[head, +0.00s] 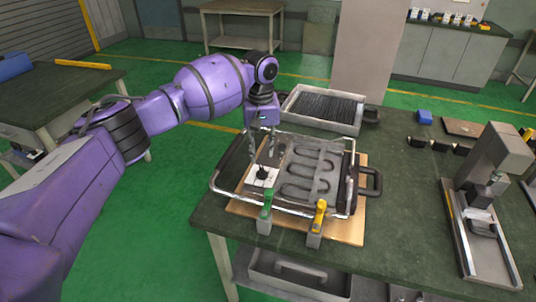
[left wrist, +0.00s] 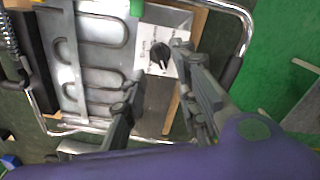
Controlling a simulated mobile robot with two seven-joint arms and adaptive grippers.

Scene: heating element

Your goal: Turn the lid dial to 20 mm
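The lid dial (head: 262,173) is a small black knob on a white marked plate (head: 254,181), at the left part of the heating unit (head: 310,170) with its looped grey element. The dial also shows in the left wrist view (left wrist: 160,54), with its black pointer on the white plate; the markings are too small to read. My left gripper (head: 262,150) points down over the unit, just above and behind the dial. In the left wrist view its fingers (left wrist: 154,70) are spread apart with nothing between them, near the dial. My right gripper is not in view.
The unit sits on a wooden board (head: 346,228) with a chrome frame around it. A green-handled clamp (head: 266,205) and a yellow-handled clamp (head: 319,217) stand at its front edge. A ribbed tray (head: 325,108) lies behind. A grey press stand (head: 480,215) stands at right.

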